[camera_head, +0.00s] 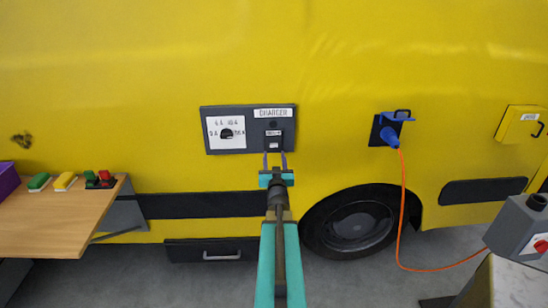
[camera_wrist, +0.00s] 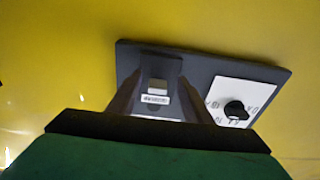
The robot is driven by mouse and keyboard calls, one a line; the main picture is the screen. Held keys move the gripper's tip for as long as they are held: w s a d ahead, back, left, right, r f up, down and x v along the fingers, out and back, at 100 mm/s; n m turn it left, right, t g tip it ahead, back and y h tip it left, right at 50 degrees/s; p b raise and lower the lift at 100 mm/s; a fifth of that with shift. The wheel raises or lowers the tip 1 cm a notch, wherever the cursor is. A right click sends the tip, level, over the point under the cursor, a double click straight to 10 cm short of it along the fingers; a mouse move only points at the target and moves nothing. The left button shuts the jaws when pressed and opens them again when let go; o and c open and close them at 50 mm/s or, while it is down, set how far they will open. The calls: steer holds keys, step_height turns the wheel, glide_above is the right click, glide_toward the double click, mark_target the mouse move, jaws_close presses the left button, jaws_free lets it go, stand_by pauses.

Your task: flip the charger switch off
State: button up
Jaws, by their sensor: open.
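A black knob (camera_head: 226,134) on a white dial plate is on the left half. My gripper (camera_head: 275,155) is open, just below the switch. In the wrist view, the panel (camera_wrist: 210,65) appears upside down, and the switch (camera_wrist: 161,72) lies between the fingers of my gripper (camera_wrist: 157,90). Contact cannot be told.
A wooden table (camera_head: 50,225) at left holds coloured blocks (camera_head: 66,181) and a purple box (camera_head: 8,180). Right of the panel, a blue plug (camera_head: 390,137) sits in a socket, its orange cable (camera_head: 403,210) running to the floor. A grey box (camera_head: 518,226) stands at far right.

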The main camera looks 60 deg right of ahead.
steer(key=p+v, duration=0.2)
steer(key=v, duration=0.4)
steer(key=shift+r+p, duration=0.15)
steer(key=shift+p, duration=0.15)
steer(key=shift+s+a+p, duration=0.1)
steer(key=shift+a+p, duration=0.1)
steer(key=shift+p, duration=0.35)
steer(key=shift+p+v, duration=2.25)
steer(key=shift+p, duration=1.55)
